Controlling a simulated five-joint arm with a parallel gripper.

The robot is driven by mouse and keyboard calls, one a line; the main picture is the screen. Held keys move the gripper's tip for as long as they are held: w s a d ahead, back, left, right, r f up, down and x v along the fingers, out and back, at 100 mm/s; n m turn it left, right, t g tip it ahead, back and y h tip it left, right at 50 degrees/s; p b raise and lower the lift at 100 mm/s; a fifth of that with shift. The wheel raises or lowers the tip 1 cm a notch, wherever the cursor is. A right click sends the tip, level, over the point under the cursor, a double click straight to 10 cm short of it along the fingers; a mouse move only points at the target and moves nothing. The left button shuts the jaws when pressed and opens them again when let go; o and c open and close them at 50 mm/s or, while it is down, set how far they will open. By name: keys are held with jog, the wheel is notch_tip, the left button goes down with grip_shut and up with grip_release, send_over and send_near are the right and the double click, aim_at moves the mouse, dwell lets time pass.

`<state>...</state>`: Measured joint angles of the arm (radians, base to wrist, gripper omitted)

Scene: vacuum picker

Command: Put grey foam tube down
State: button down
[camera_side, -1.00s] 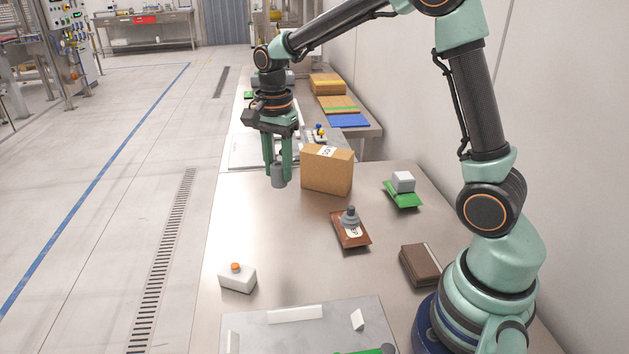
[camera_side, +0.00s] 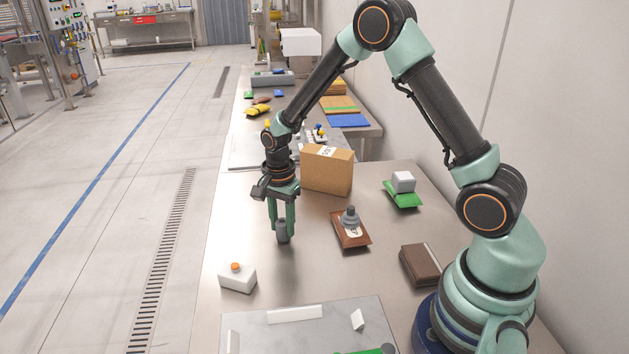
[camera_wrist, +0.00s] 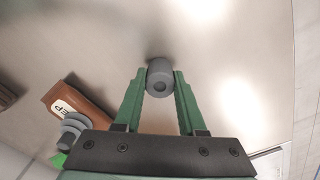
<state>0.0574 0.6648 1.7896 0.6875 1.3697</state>
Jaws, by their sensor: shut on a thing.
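The grey foam tube (camera_side: 282,232) is a short upright cylinder between the green fingers of my gripper (camera_side: 283,225). In the side view it is low over the steel table, left of the brown packet; I cannot tell for sure whether its bottom touches. In the wrist view the tube (camera_wrist: 160,78) shows its round end with a small hole. The fingertips of my gripper (camera_wrist: 160,85) press on both its sides, with a soft shadow beside it on the table.
A brown packet (camera_side: 354,236) with a grey knobbed part (camera_side: 349,217) lies right of my gripper. A cardboard box (camera_side: 326,171) stands behind it. A white box with an orange button (camera_side: 237,278) is in front on the left. Bare table (camera_side: 300,275) lies in front of the tube.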

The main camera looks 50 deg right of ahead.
aim_at(282, 222)
jog(key=shift+f, duration=0.1)
jog(key=shift+c, duration=2.4)
grip_release()
notch_tip(282, 222, up, 12)
jog(key=s+a+r+n+t, duration=0.2)
jog(key=s+r+n+t, duration=0.3)
jog(key=s+r+n, duration=0.6)
jog(key=s+n, duration=0.2)
jog(key=n, duration=0.2)
jog(key=shift+a+r, duration=0.2)
jog(key=shift+o, duration=0.5)
jog(key=shift+s+f+n+t, duration=0.1)
jog(key=shift+s+n+t, duration=0.2)
jog(key=shift+s+n, duration=0.35)
